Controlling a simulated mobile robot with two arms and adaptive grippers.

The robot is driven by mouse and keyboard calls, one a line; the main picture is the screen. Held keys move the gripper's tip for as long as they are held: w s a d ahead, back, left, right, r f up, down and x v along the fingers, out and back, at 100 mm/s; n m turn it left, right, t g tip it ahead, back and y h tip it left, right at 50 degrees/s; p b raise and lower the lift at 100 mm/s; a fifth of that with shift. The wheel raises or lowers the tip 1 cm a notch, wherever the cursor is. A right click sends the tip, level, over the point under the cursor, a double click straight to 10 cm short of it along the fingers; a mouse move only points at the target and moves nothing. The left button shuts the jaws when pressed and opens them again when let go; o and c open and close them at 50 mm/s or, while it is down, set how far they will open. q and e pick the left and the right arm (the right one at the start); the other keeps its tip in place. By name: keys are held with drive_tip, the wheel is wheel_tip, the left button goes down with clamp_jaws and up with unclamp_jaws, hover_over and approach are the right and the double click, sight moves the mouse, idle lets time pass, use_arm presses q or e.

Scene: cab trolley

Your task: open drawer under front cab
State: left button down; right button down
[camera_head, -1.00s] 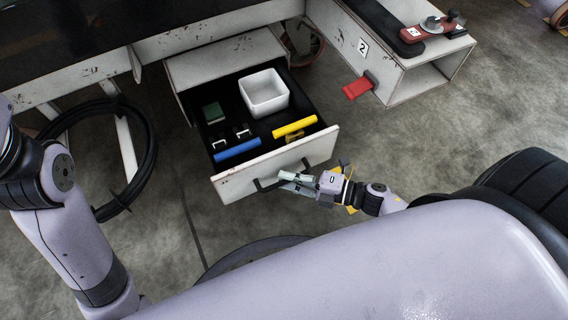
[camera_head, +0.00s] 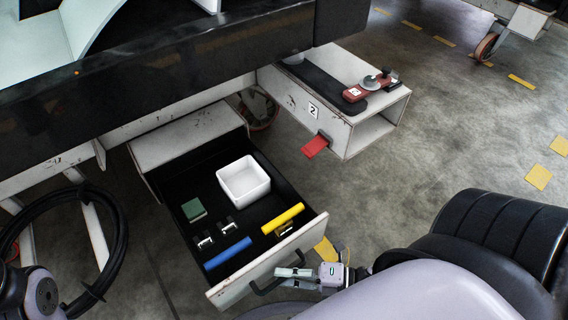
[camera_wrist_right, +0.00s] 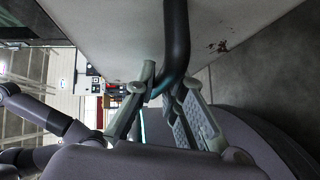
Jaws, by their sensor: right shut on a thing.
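The drawer (camera_head: 232,286) under the front cab is pulled out and its black interior is open to view. Its black bar handle (camera_head: 262,291) is on the pale front panel. My right gripper (camera_head: 297,273) is at the right part of the handle. In the right wrist view the fingers of my right gripper (camera_wrist_right: 163,92) are closed around the handle bar (camera_wrist_right: 177,35), beside the drawer front (camera_wrist_right: 110,35). My left arm shows at the lower left of the head view, but its gripper is out of the picture.
The drawer holds a white bin (camera_head: 244,180), a green block (camera_head: 194,209), a blue bar (camera_head: 227,254) and a yellow bar (camera_head: 283,218). A step box with a red pedal (camera_head: 314,147) stands to its right. A black hose coil (camera_head: 118,240) hangs at left.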

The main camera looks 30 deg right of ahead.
drive_tip(key=c, duration=1.7)
unclamp_jaws()
drive_tip(key=shift+o, duration=0.2)
drive_tip(key=v, duration=1.2)
